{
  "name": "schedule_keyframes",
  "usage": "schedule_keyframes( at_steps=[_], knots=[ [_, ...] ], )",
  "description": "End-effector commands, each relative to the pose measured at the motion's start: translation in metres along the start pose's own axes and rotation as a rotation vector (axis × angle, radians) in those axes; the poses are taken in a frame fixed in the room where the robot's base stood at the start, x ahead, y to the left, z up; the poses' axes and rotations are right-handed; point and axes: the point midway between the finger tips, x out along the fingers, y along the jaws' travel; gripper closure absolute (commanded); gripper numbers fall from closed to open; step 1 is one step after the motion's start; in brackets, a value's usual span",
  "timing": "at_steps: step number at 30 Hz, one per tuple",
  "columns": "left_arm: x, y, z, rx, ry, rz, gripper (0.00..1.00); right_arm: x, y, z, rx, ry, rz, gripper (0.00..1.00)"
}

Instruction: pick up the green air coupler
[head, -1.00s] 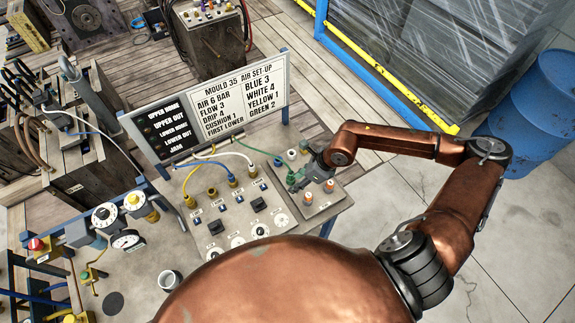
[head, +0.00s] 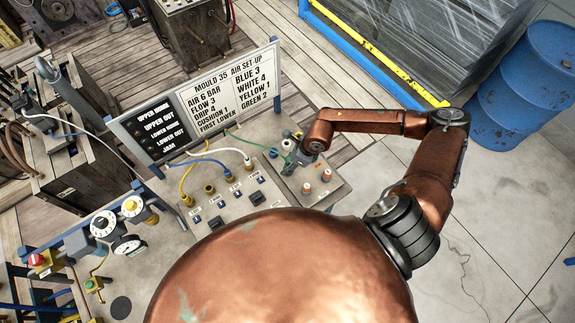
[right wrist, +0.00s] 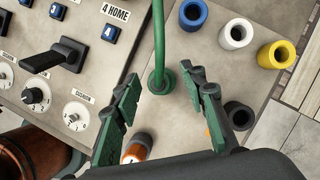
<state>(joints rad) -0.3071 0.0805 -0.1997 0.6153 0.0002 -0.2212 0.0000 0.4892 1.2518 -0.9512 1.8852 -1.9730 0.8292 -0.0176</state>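The green air coupler (right wrist: 161,80) stands upright on the beige plate in the right wrist view, with its green hose (right wrist: 158,30) rising from it. My right gripper (right wrist: 160,76) is open, with one green-padded finger on each side of the coupler. I see a gap on both sides; whether the fingertips are down at its height is hard to tell. In the head view my right gripper (head: 297,162) is over the small side plate, and the coupler is mostly hidden there. My left gripper is in neither view.
Blue (right wrist: 193,14), white (right wrist: 236,34) and yellow (right wrist: 277,54) sockets stand beyond the right finger. A dark socket (right wrist: 240,115) and an orange-topped piece (right wrist: 137,146) are close to the fingers. The sign board (head: 232,85) stands behind the panel.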

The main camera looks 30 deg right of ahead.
Motion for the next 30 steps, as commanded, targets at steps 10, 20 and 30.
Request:
schedule_keyframes(
  at_steps=[10, 20, 30],
  knots=[
    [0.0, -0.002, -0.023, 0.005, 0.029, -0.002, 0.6, 0.005, 0.001, 0.001, -0.003, 0.0, 0.001, 0.65],
    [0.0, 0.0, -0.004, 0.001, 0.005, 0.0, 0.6, 0.004, 0.001, 0.002, -0.003, -0.001, 0.001, 0.88],
    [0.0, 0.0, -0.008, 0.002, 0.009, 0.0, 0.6, 0.004, 0.001, 0.002, -0.003, -0.001, 0.001, 1.0]
  ],
)
